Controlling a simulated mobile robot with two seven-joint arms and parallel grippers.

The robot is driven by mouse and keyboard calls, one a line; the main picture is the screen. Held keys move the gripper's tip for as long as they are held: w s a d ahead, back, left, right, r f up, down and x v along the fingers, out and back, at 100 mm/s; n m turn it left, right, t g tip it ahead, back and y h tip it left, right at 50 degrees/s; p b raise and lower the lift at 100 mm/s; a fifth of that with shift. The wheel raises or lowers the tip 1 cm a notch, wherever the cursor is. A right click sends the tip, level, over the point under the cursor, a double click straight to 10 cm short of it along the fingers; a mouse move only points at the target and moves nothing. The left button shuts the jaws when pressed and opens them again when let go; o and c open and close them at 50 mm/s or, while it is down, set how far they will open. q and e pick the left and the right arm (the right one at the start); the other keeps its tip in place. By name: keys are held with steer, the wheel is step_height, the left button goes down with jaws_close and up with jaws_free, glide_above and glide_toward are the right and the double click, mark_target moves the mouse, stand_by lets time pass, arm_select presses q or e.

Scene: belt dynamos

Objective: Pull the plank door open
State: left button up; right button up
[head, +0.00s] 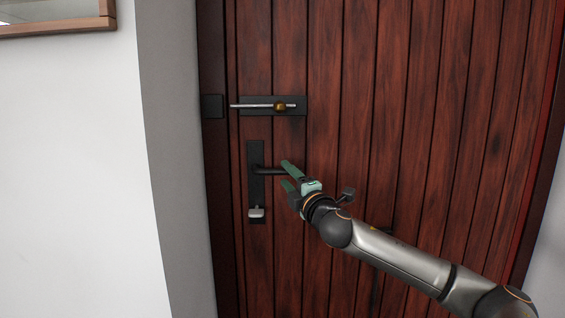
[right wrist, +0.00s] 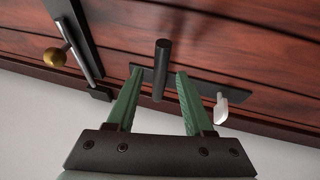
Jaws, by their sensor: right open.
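The plank door (head: 400,110) is dark reddish wood and looks shut in its frame. Its black lever handle (head: 266,171) points right from a tall black plate (head: 255,190). My right gripper (head: 285,176) is open at the lever's free end. In the right wrist view the lever (right wrist: 161,68) stands between the two green fingers (right wrist: 158,98), with space on both sides. I cannot tell whether a finger touches it. My left gripper is not in view.
A slide bolt (head: 270,105) with a brass knob (head: 280,106) sits above the handle; its rod reaches left toward a black keeper (head: 212,106). A grey thumb-turn (head: 256,212) is at the plate's bottom. A white wall (head: 70,170) with a framed picture (head: 60,27) is at left.

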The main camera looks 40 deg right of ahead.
mark_target(284, 174)
steer(key=shift+p+x, duration=0.5)
steer(key=shift+x, duration=1.05)
jaws_close()
steer(key=shift+f, duration=0.1)
